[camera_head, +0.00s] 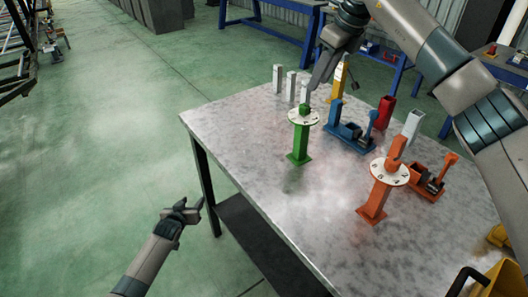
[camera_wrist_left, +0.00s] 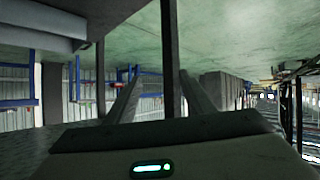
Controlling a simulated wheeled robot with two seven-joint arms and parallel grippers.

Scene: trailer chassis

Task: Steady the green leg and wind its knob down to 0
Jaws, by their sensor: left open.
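The green leg (camera_head: 299,144) stands upright on the table near its left edge in the head view. It has a white round dial (camera_head: 303,117) with marks and a green knob (camera_head: 305,108) on top. The dial's reading is too small to tell. My right gripper (camera_head: 314,86) points down just above the knob; I cannot tell whether its fingers touch it or are apart. My left gripper (camera_head: 187,211) is open and empty, off the table's left side and well away from the leg. Its two spread fingers show in the left wrist view (camera_wrist_left: 158,98).
The grey table (camera_head: 255,110) also holds an orange leg (camera_head: 376,195) with a dial, blue (camera_head: 350,131) and orange (camera_head: 425,183) clamp-like parts, and several posts. A vertical table leg (camera_wrist_left: 171,60) stands close to my left gripper. Open floor lies left.

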